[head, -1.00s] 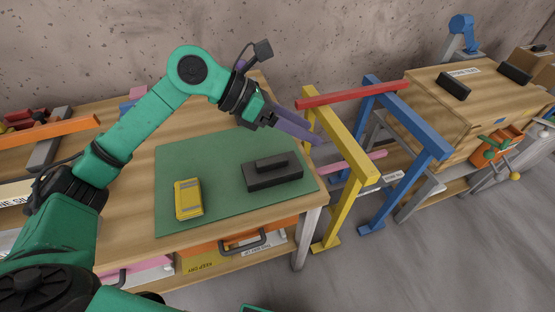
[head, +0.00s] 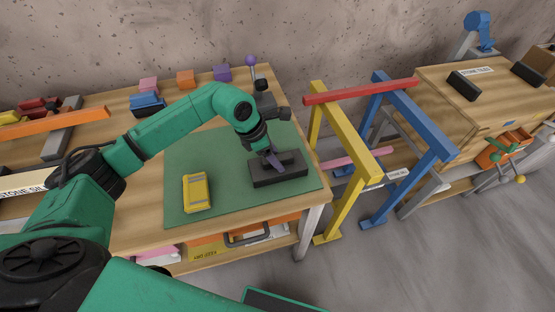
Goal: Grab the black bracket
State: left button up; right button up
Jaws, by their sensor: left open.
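The black bracket (head: 290,178), a dark block with a raised bar on top, lies on the right part of the green mat (head: 230,205). My left gripper (head: 272,162) points down over it, with a purple finger at the raised bar. The gripper is open. The wrist and fingers hide part of the bar, and I cannot tell whether the fingers touch it. My right gripper is not in view.
A yellow device (head: 197,193) lies left of the bracket on the mat. Small coloured blocks (head: 148,101) stand along the bench's back. Yellow (head: 345,145) and blue (head: 420,125) trestles stand right of the bench, under a red bar (head: 360,91). Black blocks (head: 465,86) lie on the wooden crate.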

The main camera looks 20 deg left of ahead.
pick_arm(q)
jog(key=shift+d+f, duration=0.1)
jog(key=shift+f, duration=0.1)
grip_shut()
